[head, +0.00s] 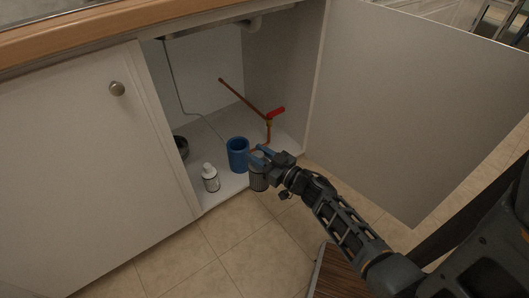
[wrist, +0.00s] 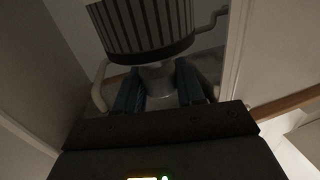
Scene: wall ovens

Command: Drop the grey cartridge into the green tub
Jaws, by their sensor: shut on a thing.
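My gripper (head: 262,156) is at the front opening of the cabinet, with its blue fingers shut on the grey cartridge (head: 258,182). In the wrist view, the fingers (wrist: 158,88) close on the narrow neck of the cartridge, and its ribbed body (wrist: 147,28) fills the top. In the head view, the cartridge hangs below the fingers, its upper part partly hidden by them. A blue tub (head: 238,158) stands upright on the cabinet floor, just left of the gripper and cartridge. No tub in view looks green.
A dark round object (head: 181,148) is partly hidden behind the left panel. A copper pipe with a red valve handle (head: 276,113) rises behind. The open door (head: 410,105) stands at right.

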